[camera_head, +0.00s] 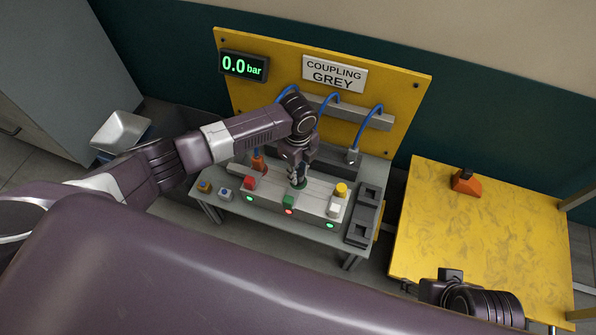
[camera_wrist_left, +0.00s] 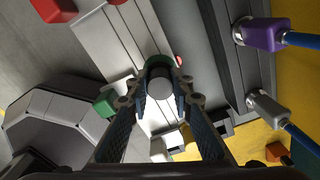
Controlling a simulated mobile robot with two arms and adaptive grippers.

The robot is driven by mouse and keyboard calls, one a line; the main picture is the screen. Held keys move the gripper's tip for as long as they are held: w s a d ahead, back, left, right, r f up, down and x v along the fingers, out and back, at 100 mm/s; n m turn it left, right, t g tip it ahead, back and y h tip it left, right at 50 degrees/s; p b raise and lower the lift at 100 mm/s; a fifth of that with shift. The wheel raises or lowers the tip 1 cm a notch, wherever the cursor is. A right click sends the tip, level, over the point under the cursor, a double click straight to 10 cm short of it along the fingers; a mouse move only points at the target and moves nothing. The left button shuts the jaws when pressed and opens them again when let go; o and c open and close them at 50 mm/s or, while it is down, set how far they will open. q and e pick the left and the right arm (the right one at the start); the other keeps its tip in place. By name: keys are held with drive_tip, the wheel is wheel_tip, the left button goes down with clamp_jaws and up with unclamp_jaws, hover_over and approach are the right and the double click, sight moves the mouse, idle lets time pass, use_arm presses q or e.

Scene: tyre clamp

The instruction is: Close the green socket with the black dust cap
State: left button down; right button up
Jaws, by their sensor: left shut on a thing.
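My left gripper (camera_head: 298,178) reaches down over the middle of the pale console and is shut on the black dust cap. In the left wrist view the gripper (camera_wrist_left: 160,90) has its fingers on both sides of the dark round cap (camera_wrist_left: 159,72). The green socket shows as a green rim right under the fingertips (camera_head: 301,185), and as a thin green arc beyond the cap (camera_wrist_left: 158,58). The cap is at the socket; whether it is fully seated is hidden. My right gripper (camera_head: 450,278) is at the lower right; its fingers cannot be made out.
Blue hoses hang from the yellow panel (camera_head: 400,85) behind. A yellow table (camera_head: 500,235) at right holds an orange-black part (camera_head: 466,181).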

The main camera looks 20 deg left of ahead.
use_arm(q)
drive_tip(key=shift+f, duration=0.25)
drive_tip(key=shift+f, duration=0.2)
idle(0.3)
drive_tip(key=c, duration=1.6)
unclamp_jaws()
